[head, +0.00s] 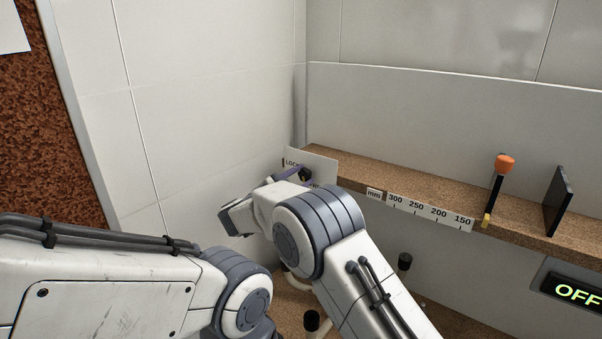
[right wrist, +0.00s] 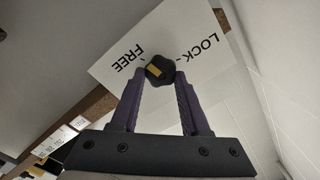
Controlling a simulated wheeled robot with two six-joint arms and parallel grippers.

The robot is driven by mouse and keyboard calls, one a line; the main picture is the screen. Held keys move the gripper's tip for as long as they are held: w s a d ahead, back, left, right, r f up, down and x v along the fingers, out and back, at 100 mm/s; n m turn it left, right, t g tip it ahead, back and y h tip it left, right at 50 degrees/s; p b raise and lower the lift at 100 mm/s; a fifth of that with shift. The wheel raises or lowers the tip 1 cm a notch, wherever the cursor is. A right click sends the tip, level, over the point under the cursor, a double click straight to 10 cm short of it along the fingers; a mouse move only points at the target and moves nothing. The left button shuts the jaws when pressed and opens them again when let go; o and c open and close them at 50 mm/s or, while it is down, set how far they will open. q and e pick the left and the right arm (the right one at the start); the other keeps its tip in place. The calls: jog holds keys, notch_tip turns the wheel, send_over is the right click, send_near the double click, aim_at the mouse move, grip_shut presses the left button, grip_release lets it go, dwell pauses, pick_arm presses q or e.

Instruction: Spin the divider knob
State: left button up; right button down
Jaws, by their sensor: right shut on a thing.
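The divider knob (right wrist: 160,68) is black and lobed with a yellow mark, in front of a white plate (right wrist: 200,50) lettered LOCK and FREE. The yellow mark shows on the knob's left side in the right wrist view. My right gripper (right wrist: 162,77) has its purple fingers shut on the knob, one finger on each side. In the head view the knob (head: 306,175) is small and partly covered by my right gripper (head: 299,173), at the left end of the brown ledge. My left arm shows at lower left, but its gripper is out of view.
The brown ledge (head: 350,172) carries a mm scale (head: 430,211) marked 300 to 150. Farther right are an orange-topped lever (head: 504,164), a black upright plate (head: 558,201) and a display reading OFF (head: 576,294). A tiled wall stands close on the left.

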jog(key=shift+a+f+n+p, duration=0.1)
jog(key=shift+a+n+p, duration=0.15)
jog(key=shift+n, duration=0.55)
jog(key=shift+c, duration=1.9)
grip_release()
jog(key=shift+d, duration=0.15)
